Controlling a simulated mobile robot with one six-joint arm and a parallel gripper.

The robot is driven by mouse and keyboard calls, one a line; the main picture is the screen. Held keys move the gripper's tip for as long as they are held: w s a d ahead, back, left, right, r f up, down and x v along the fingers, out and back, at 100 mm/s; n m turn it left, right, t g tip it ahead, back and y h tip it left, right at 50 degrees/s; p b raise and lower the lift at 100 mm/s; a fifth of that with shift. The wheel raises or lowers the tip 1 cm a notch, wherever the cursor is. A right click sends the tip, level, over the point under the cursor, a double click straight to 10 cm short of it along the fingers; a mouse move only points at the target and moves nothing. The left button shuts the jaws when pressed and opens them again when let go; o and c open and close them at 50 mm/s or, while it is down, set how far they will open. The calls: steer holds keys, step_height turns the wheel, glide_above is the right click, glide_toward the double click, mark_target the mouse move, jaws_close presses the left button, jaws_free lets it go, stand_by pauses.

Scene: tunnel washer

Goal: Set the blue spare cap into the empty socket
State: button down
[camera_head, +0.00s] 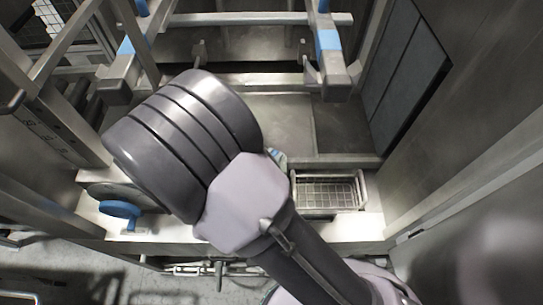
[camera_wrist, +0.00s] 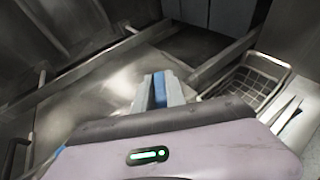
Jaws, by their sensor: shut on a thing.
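My gripper (camera_wrist: 160,92) shows at the middle of the wrist view, its pale grey fingers shut on a small blue piece, which I take for the blue spare cap (camera_wrist: 159,88). Only a narrow strip of the cap shows between the fingers. They are held over a bare metal surface. In the head view my arm hides most of the gripper, and only a bit of pale and blue (camera_head: 278,157) shows beside the wrist. I cannot make out the empty socket in either view.
A wire basket (camera_head: 328,207) sits on the ledge to the right, also in the wrist view (camera_wrist: 246,86). Two rails with blue bands (camera_head: 328,41) reach forward at the top. A metal wall (camera_head: 475,110) closes the right side.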

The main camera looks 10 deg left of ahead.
steer(key=c, duration=1.3)
jaws_free()
